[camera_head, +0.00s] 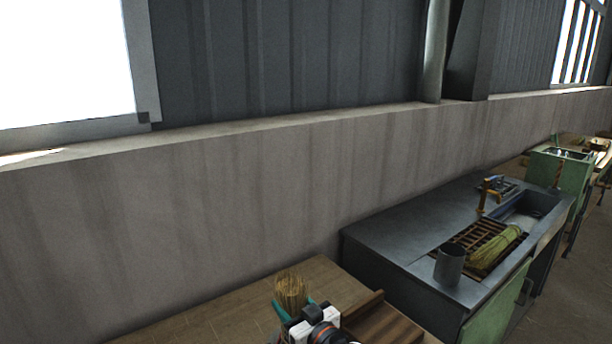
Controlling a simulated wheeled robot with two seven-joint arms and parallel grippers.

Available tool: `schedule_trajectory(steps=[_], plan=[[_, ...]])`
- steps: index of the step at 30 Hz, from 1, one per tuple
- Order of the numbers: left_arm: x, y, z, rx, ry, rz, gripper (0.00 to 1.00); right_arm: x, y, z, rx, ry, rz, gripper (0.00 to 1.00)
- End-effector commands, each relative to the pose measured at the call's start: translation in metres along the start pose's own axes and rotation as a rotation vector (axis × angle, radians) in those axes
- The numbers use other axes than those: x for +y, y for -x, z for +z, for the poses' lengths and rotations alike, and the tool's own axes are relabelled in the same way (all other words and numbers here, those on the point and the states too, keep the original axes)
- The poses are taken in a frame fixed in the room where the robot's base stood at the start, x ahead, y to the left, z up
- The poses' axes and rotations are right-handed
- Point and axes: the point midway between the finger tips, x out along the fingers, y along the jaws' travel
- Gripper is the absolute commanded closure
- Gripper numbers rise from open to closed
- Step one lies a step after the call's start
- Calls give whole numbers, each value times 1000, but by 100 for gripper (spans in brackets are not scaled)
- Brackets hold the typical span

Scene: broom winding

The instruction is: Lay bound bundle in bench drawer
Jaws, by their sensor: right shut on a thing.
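A straw bundle (291,289) stands with its bristly tips up above the wooden bench (232,305) at the bottom of the head view. My right gripper (293,309), with teal parts showing, is shut on the bundle at its lower part. The white and black wrist behind it hides the lower end and any binding. A darker brown wooden part (388,327) with a raised edge lies just right of the gripper. I cannot tell whether it is the bench drawer. My left gripper is not in view.
A dark sink counter (405,230) stands to the right, with a grey metal cup (450,263), a slatted rack and a greenish straw bundle (496,246). An orange tap (489,193) rises behind. A green cabinet (562,172) stands farther back. A concrete wall (190,220) runs behind.

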Motion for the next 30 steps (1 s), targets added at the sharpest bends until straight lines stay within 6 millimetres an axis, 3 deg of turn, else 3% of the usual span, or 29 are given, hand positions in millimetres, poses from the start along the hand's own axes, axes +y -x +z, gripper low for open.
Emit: schedule_trajectory(steps=[1, 30], plan=[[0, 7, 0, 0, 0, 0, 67, 0, 0, 9, -3, 0, 0, 69], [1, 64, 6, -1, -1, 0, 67, 0, 0, 77, -3, 0, 0, 69]])
